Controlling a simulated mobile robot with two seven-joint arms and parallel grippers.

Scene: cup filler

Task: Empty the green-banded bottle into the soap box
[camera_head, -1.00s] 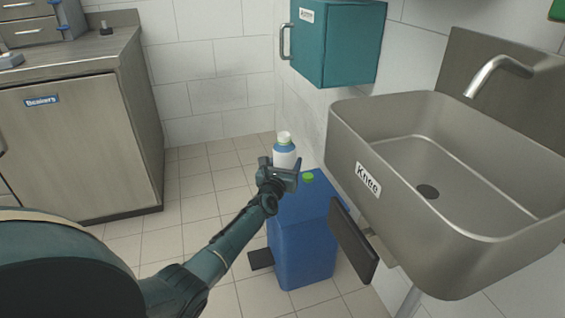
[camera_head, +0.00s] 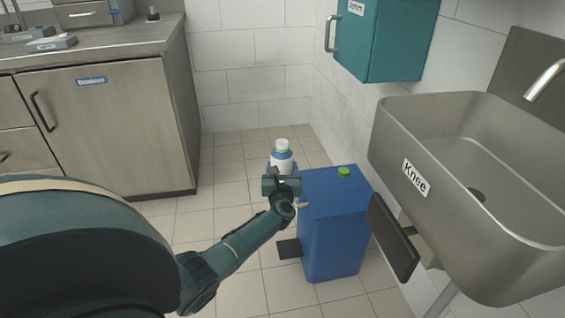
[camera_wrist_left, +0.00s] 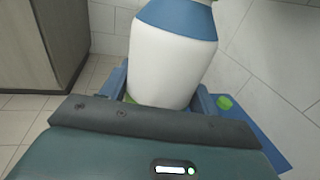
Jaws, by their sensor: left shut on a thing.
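A white bottle (camera_head: 282,160) with a blue band and a pale green ring below its whitish cap stands about upright in my left gripper (camera_head: 281,184). The gripper is shut on it, and the wrist view shows the bottle's white body (camera_wrist_left: 165,62) between the fingers, its top cut off. No other bottle with a green band is clear to me. A teal wall box (camera_head: 385,38) with a handle and a small label hangs above; I cannot read the label, so cannot tell whether it is the soap box. My right gripper is not in view.
A blue pedal bin (camera_head: 335,235) with a green disc (camera_head: 344,171) on its lid stands right of the bottle. A steel sink (camera_head: 455,160) marked "Knee" and a dark knee panel (camera_head: 393,240) are at right. A counter (camera_head: 110,135) stands at left. Floor between is clear.

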